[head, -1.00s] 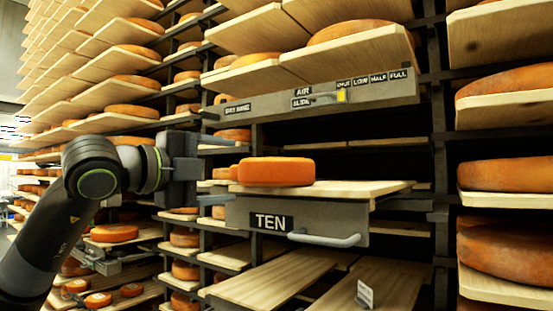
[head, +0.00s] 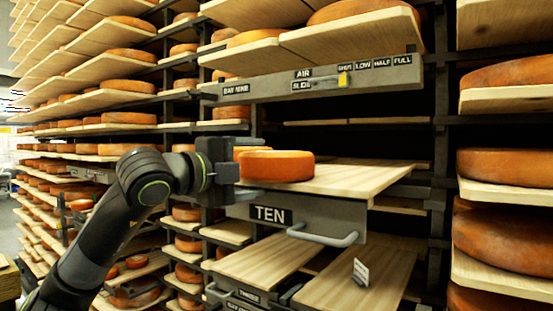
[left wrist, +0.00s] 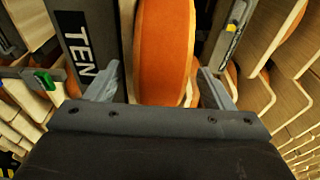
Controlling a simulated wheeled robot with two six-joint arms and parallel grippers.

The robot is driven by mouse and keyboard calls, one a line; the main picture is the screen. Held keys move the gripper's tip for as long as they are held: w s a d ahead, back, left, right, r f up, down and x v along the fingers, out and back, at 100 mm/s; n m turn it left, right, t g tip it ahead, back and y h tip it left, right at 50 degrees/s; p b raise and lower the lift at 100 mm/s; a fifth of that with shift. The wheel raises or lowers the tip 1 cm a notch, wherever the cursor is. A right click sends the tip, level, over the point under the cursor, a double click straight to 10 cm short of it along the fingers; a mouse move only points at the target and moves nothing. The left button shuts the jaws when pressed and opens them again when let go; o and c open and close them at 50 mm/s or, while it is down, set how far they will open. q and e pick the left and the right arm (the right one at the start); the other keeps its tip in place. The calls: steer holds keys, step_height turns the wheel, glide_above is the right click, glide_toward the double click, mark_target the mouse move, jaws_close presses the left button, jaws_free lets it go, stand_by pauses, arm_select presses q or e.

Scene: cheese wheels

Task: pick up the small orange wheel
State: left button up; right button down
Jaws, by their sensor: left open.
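The small orange wheel (head: 276,166) lies flat on the pale board of the drawer marked TEN (head: 330,180) in the head view. My left gripper (head: 250,168) is open at the wheel's left side, one finger above and one below in the picture. In the left wrist view, the wheel (left wrist: 163,50) fills the middle, between the two spread fingers of the gripper (left wrist: 160,82). Gaps show between the wheel and each finger there. My right gripper is not in view.
The drawer's bar handle (head: 322,236) sticks out below. A control panel (head: 320,86) hangs above. Large wheels (head: 505,165) stand on shelves at right. The board's right part is bare.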

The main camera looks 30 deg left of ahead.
arm_select(q)
steer(key=shift+s, duration=0.1)
steer(key=shift+c, duration=1.2)
jaws_close()
steer(key=shift+r, duration=0.1)
steer(key=shift+r, duration=0.1)
